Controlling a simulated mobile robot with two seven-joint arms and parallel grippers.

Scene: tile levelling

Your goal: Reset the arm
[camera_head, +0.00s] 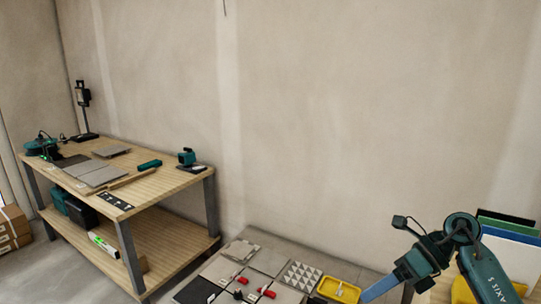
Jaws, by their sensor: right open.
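My right arm comes in from the lower right, teal with dark joints. My right gripper (385,286) points down and left beside the yellow tray at the bottom of the view. It is open, with nothing seen between its fingers; the fingertips are small and partly cut by the lower edge. My left gripper is not in view. Grey tiles (268,259) lie on a low surface at the bottom centre, with red levelling pieces (267,292) on them. A tile with a grey and white triangle pattern (300,275) lies to their right.
A yellow tray (338,290) sits right of the patterned tile. A wooden workbench (150,188) at left holds tiles, teal tools and a lamp (84,105). Coloured panels (508,235) stand behind my right arm. The wall behind is bare; floor shows at lower left.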

